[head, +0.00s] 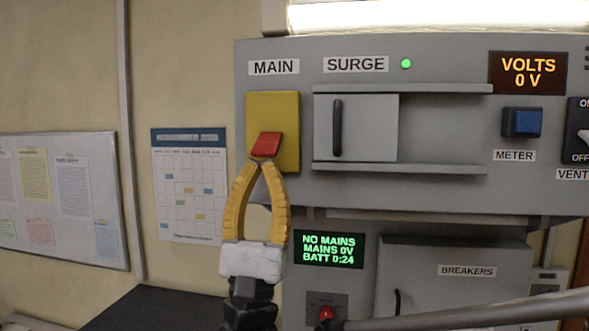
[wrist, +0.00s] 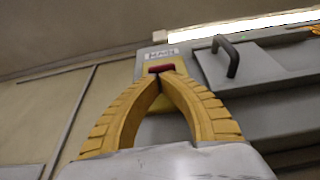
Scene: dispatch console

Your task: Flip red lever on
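The red lever (head: 266,145) sits on a yellow plate (head: 287,115) under the MAIN label on the grey panel. It appears to angle downward and out from the plate. My gripper (head: 262,159) has its yellow fingers pointing up, with the fingertips together just below the lever's lower edge. In the wrist view the lever (wrist: 160,68) shows as a dark red bar right above the closed tips (wrist: 160,76). The tips look at or very near the lever; I cannot tell whether they touch. Nothing shows between the fingers.
A sliding door (head: 365,128) with a dark handle is right of the lever. A green screen (head: 329,249) reads NO MAINS, MAINS 0V; the VOLTS display (head: 528,73) reads 0 V. A breakers box (head: 455,285) juts out below. The wall left of the panel is flat.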

